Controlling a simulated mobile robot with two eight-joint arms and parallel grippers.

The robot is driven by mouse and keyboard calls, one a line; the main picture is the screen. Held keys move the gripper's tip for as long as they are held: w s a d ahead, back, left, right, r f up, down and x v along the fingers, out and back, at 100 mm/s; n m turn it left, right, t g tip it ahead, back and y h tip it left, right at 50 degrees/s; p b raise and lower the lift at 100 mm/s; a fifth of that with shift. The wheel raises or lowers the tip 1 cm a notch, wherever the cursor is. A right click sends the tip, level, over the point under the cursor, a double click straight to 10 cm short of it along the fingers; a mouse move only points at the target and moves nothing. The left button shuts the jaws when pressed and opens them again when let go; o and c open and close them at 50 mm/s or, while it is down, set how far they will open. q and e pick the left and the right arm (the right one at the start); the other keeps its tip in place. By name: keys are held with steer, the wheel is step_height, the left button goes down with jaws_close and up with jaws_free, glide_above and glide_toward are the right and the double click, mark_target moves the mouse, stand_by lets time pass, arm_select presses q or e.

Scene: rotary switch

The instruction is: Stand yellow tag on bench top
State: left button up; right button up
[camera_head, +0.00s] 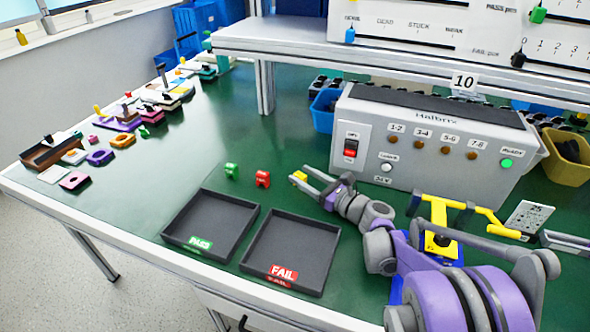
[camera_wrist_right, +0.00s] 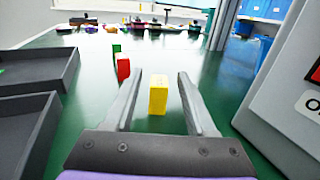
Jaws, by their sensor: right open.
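The yellow tag (camera_head: 299,176) is a small yellow block on the green bench top, left of the grey control box. In the right wrist view the yellow tag (camera_wrist_right: 158,96) looks upright, with bench visible around it. My right gripper (camera_head: 305,178) is open around it. In the right wrist view my right gripper (camera_wrist_right: 160,76) has one finger on each side of the tag, with a gap showing at both sides. My left gripper is in neither view.
A red tag (camera_head: 263,179) and a green tag (camera_head: 232,171) stand to the left. Two dark trays, PASS (camera_head: 168,224) and FAIL (camera_head: 331,262), lie in front. The grey control box (camera_head: 437,160) stands close right.

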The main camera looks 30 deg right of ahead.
steer(key=shift+v, duration=1.5)
